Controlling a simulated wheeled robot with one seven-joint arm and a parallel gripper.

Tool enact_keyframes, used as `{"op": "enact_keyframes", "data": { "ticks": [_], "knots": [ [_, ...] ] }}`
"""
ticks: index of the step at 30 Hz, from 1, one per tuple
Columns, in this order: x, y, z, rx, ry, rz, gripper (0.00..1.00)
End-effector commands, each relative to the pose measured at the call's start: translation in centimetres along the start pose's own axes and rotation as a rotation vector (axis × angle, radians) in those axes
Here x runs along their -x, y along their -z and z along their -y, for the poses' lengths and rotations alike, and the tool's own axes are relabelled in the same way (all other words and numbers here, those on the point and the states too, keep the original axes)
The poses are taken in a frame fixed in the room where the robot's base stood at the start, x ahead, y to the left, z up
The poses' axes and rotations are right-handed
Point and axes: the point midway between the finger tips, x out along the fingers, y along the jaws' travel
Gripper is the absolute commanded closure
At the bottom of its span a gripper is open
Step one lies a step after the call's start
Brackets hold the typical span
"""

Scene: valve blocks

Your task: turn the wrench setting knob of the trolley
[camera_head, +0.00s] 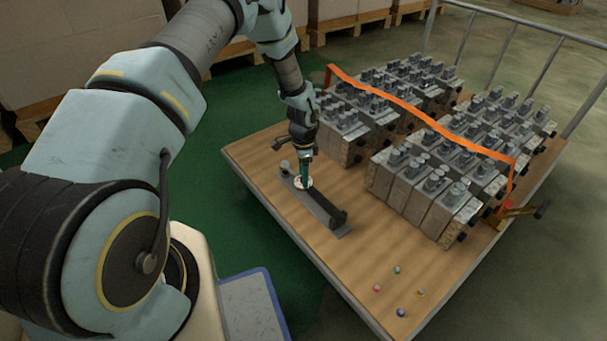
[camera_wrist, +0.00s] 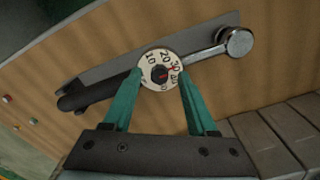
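The wrench (camera_head: 318,203) lies on a dark grey strip on the wooden trolley top. Its setting knob (camera_head: 303,183) is a round white dial. In the wrist view the knob (camera_wrist: 160,69) shows black numbers 10, 20 and 30, a dark centre and a red mark towards the 30. My gripper (camera_head: 305,178) points down at the knob. In the wrist view the green fingers of my gripper (camera_wrist: 160,74) stand on either side of the dial, tips at its left and right rim. Whether they press on it or leave a small gap cannot be told.
Rows of valve blocks (camera_head: 430,190) stand on the trolley (camera_head: 380,240) to the right, with an orange strap (camera_head: 420,113) across them. Several small coloured pegs (camera_head: 397,269) are near the front corner. Rails edge the far side. Bare wood surrounds the wrench.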

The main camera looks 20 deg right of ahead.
Motion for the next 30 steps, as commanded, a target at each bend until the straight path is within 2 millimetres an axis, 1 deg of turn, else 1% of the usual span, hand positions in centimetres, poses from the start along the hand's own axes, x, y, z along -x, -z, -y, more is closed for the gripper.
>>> {"op": "enact_keyframes", "data": {
  "ticks": [7, 10, 14, 18, 21, 25, 30],
  "knots": [
    [0.1, 0.0, 0.0, 0.0, -0.001, 0.001, 0.42],
    [0.9, 0.0, 0.0, 0.0, 0.0, 0.0, 0.42],
    [3.1, 0.0, 0.1, 0.001, 0.002, -0.001, 0.42],
    [6.0, 0.0, 0.1, 0.001, 0.002, -0.001, 0.42],
    [7.9, 0.0, 0.1, 0.001, 0.002, -0.001, 0.42],
    [9.7, 0.0, 0.1, 0.001, 0.001, 0.0, 0.42],
    [10.7, 0.0, 0.0, 0.0, 0.0, 0.0, 0.42]
  ]
}}
